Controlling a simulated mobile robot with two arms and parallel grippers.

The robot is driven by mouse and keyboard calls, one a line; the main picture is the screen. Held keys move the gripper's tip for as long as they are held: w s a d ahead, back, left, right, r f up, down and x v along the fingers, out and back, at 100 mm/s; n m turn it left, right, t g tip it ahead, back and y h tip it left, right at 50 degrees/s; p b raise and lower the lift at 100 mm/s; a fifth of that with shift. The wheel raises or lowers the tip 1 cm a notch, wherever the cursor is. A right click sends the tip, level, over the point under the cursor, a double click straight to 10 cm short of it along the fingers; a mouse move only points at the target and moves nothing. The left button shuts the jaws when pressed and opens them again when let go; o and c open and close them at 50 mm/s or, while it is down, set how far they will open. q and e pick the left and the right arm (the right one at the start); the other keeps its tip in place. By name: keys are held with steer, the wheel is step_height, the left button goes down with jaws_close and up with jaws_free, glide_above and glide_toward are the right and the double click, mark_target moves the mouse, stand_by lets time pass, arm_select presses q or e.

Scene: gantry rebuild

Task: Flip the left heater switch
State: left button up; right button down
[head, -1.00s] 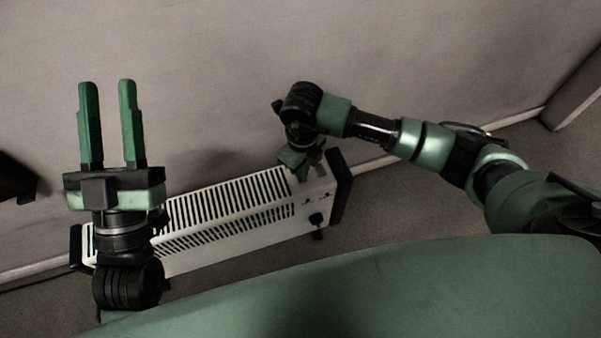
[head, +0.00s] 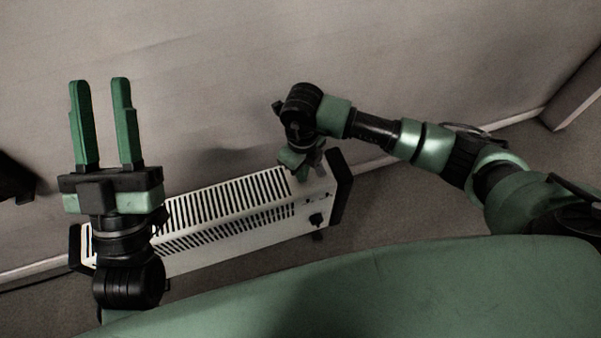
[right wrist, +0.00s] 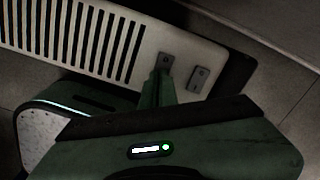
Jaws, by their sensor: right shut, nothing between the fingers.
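The white heater (head: 230,222) stands low against the wall, with slots along its top and front and dark end caps. Two small switches sit near its right end. In the right wrist view the left switch (right wrist: 166,60) is nearer the slots, and the right switch (right wrist: 200,78) is nearer the dark end cap. My right gripper (head: 301,174) is shut and empty, pointing down over the heater's right end. In the right wrist view its fingertips (right wrist: 158,76) are right at the lower edge of the left switch; I cannot tell whether they touch. My left gripper (head: 100,82) is open and empty, above the heater's left end.
The wall (head: 200,60) rises close behind the heater. A dark object (head: 14,180) is at the left edge. Floor is free to the right of the heater.

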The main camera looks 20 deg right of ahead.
arm_select(q)
steer(key=shift+s+a+r+t, duration=0.15)
steer(key=shift+s+r+t, duration=0.6)
steer(key=shift+s, duration=0.25)
arm_select(e)
steer(key=shift+f, duration=0.35)
stand_by(0.3)
